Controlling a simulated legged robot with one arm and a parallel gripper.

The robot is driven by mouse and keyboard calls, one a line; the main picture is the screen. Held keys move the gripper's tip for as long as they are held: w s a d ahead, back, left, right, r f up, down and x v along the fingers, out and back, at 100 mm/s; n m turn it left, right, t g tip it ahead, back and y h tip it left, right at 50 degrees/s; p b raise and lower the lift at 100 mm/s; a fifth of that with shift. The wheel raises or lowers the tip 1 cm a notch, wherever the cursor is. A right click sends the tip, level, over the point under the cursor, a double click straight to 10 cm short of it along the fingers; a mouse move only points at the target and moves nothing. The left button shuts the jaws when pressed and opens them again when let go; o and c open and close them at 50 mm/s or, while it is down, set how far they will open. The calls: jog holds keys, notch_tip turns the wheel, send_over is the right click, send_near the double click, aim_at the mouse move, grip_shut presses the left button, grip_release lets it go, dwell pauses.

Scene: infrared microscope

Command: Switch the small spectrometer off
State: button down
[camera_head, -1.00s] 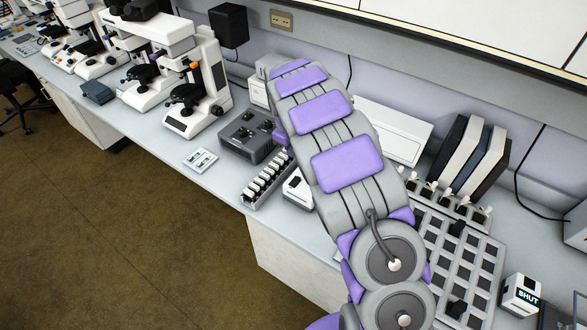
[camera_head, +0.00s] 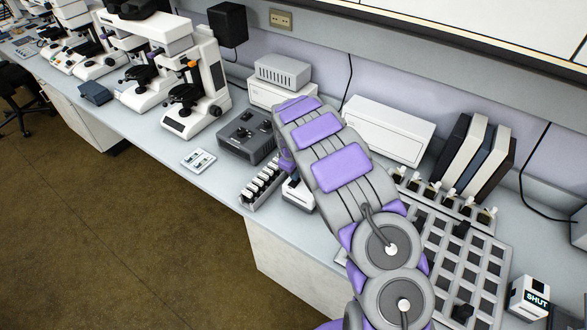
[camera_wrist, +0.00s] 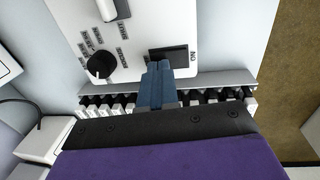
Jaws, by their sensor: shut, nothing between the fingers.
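In the wrist view, a white panel (camera_wrist: 135,25) carries a black rocker switch (camera_wrist: 182,52) marked ON and a dark round knob (camera_wrist: 100,65) with small labels around it. It appears to be the small spectrometer. My gripper (camera_wrist: 160,68) has its blue fingers shut together and empty. The fingertips are at the near edge of the rocker switch; I cannot tell whether they touch it. They cover part of the switch's left side. In the head view, my arm hides the gripper, and a small white box (camera_head: 294,195) shows partly beside the arm.
A rack of white-capped items (camera_head: 262,183) stands left of the small white box; a similar row (camera_wrist: 110,103) lies beneath my fingers. A grey control box (camera_head: 247,137) stands behind it. A slotted tray (camera_head: 455,255) and a SHUT-marked box (camera_head: 530,295) are at right.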

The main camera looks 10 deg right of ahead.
jog(key=shift+f+p, duration=0.1)
jog(key=shift+p, duration=0.4)
jog(key=shift+f, duration=0.2)
jog(key=shift+s, duration=0.1)
jog(key=shift+s+a+r+p, duration=0.1)
jog(key=shift+s+a+p, duration=0.2)
jog(key=shift+s+p, duration=0.15)
jog(key=shift+a, duration=0.3)
